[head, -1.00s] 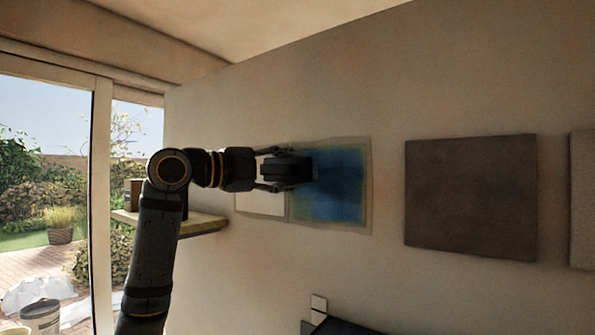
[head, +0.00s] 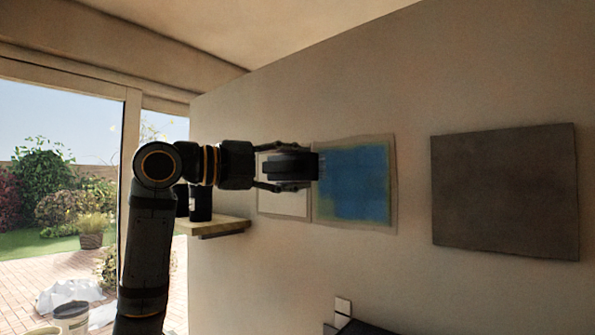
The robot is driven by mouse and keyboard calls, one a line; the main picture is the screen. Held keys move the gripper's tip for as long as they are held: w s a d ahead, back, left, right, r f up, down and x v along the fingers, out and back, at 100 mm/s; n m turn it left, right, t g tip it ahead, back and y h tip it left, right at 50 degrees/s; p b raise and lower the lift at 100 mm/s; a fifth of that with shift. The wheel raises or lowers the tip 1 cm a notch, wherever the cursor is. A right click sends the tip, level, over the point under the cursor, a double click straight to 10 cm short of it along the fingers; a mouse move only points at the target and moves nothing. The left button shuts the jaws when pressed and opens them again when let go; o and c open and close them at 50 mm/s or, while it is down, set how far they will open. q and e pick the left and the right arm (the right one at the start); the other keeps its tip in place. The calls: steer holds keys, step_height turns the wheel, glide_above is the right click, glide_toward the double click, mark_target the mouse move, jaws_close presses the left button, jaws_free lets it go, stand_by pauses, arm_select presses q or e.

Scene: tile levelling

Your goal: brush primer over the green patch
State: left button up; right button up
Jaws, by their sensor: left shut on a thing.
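The patch (head: 352,183) is on the wall, right of centre in the head view. Blue covers most of it. Green shows as a thin rim along its right side and lower edge, inside a pale grey-beige border. My left gripper (head: 283,167) is at the left edge of the patch, its arm coming in from the left. It is shut on a dark, blocky tool, seemingly the brush (head: 298,166), whose end overlaps the left edge of the blue. I cannot tell whether the brush touches the wall. My right gripper is not in view.
A white panel (head: 283,205) on the wall is partly behind my left gripper. A dark grey square panel (head: 505,192) hangs to the right. A small wooden shelf (head: 222,226) with dark containers is at the left.

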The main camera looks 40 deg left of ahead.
mark_target(279, 166)
arm_select(q)
steer(key=shift+s+a+b, duration=0.15)
steer(key=shift+s+b, duration=0.45)
steer(key=shift+s, duration=1.05)
steer(key=shift+w, duration=0.25)
